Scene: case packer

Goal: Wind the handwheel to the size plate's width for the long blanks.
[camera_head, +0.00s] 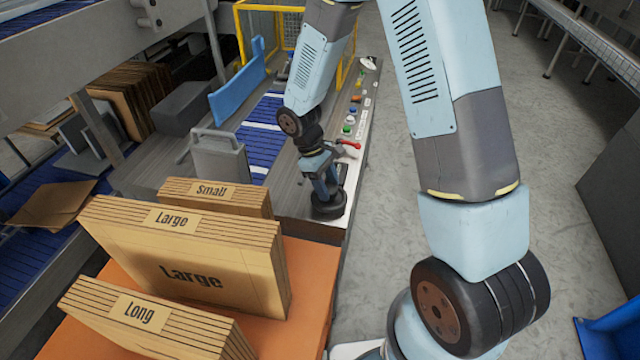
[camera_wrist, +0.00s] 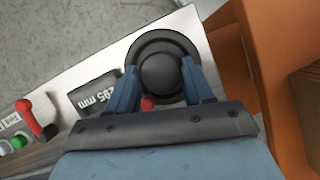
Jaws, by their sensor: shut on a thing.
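The black handwheel (camera_head: 328,209) stands at the near end of the pale machine panel. In the wrist view the handwheel (camera_wrist: 162,41) is seen from above, a round rim with a domed middle. My gripper (camera_head: 326,190) points down onto it. In the wrist view the fingers of my gripper (camera_wrist: 159,72) sit on both sides of the domed middle, shut on it. Beside the wheel a dark readout (camera_wrist: 95,95) shows a tilted number ending in 85 mm; its first digit is unclear. The long blanks (camera_head: 140,312) stand upright at the front left. I cannot make out the size plate.
A red lever (camera_head: 348,144) and several coloured buttons line the panel beyond the wheel; the lever also shows in the wrist view (camera_wrist: 40,122). Large blanks (camera_head: 190,260) and small blanks (camera_head: 215,192) stand on the orange surface (camera_head: 312,275). Open floor lies right of the panel.

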